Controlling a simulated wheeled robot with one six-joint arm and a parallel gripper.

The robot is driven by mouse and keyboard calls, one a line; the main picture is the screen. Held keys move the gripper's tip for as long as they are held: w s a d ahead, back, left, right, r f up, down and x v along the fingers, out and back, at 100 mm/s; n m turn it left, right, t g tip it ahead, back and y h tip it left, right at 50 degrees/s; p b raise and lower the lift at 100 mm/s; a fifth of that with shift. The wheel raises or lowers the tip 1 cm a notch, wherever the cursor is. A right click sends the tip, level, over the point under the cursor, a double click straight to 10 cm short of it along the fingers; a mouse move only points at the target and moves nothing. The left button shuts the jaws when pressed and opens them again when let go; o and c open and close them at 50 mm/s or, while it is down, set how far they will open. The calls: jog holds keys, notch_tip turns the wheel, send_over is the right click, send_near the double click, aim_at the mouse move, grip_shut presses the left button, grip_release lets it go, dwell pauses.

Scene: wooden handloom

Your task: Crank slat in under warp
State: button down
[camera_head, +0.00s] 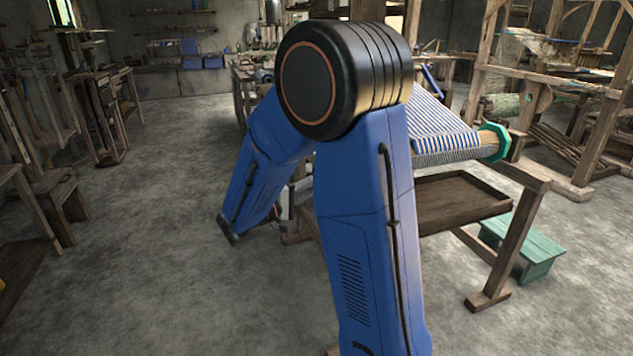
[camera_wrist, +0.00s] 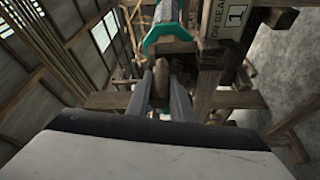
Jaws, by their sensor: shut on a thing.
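In the wrist view, my gripper (camera_wrist: 161,84) has its two grey fingers closed on a brown wooden handle (camera_wrist: 160,78), which looks like a crank handle. A green wheel-like end piece (camera_wrist: 166,34) is just beyond the handle. In the head view, blue-and-white striped warp (camera_head: 440,122) runs down to a wooden beam with a green octagonal end (camera_head: 495,143). My arm hides much of the loom and most of my gripper there. I cannot make out the slat in either view.
A brown wooden tray (camera_head: 450,204) sits below the beam. A green stool (camera_head: 524,246) stands on the floor at right. A sign reading "ON BEA" and "1" (camera_wrist: 230,18) is beside the green piece. Open concrete floor (camera_head: 150,230) lies left of my arm.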

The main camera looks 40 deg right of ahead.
jog(key=shift+f, duration=0.5)
dwell(0.3)
jog(key=c, duration=1.6)
grip_release()
jog(key=shift+w, duration=0.1)
jog(key=shift+o, duration=0.2)
jog(key=s+a+f, duration=0.1)
jog(key=s+a, duration=0.1)
jog(key=a, duration=1.5)
jog(key=shift+a+f, duration=0.15)
jog(key=shift+f, duration=0.1)
